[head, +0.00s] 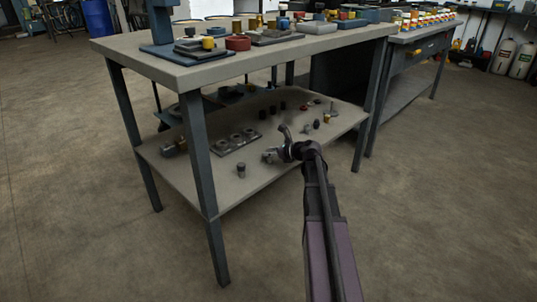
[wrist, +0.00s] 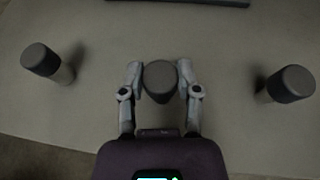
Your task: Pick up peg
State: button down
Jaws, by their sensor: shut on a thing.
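A peg (wrist: 160,78) with a dark round top stands between the two fingers of my gripper (wrist: 159,88) in the wrist view. The fingers are closed in on it from both sides. Two similar pegs with dark tops stand clear of the fingers, a left peg (wrist: 47,63) and a right peg (wrist: 285,88). In the head view my gripper (head: 272,155) is low over the lower shelf of the bench, near its front edge. The held peg is too small there to tell from the fingers. A dark-topped peg (head: 241,170) stands on the shelf to the left.
The lower shelf (head: 208,190) also bears a grey plate with round holes (head: 236,143) and several small parts behind my gripper. The bench top (head: 200,73) overhangs the shelf, with a front leg (head: 200,160) to the left. Floor in front is clear.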

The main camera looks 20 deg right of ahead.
jog(key=shift+r+p, duration=1.35)
jog(key=shift+r, duration=0.05)
jog(key=s+d+r+p, duration=0.1)
jog(key=s+d, duration=0.2)
jog(key=s, duration=0.4)
jog(key=s+d+r+p, duration=0.1)
jog(key=s+d, duration=0.2)
jog(key=s, duration=0.5)
jog(key=shift+w, duration=0.1)
jog(key=shift+r, duration=0.15)
notch_tip(320, 180, up, 13)
jog(key=p, duration=1.3)
jog(key=shift+f, duration=0.2)
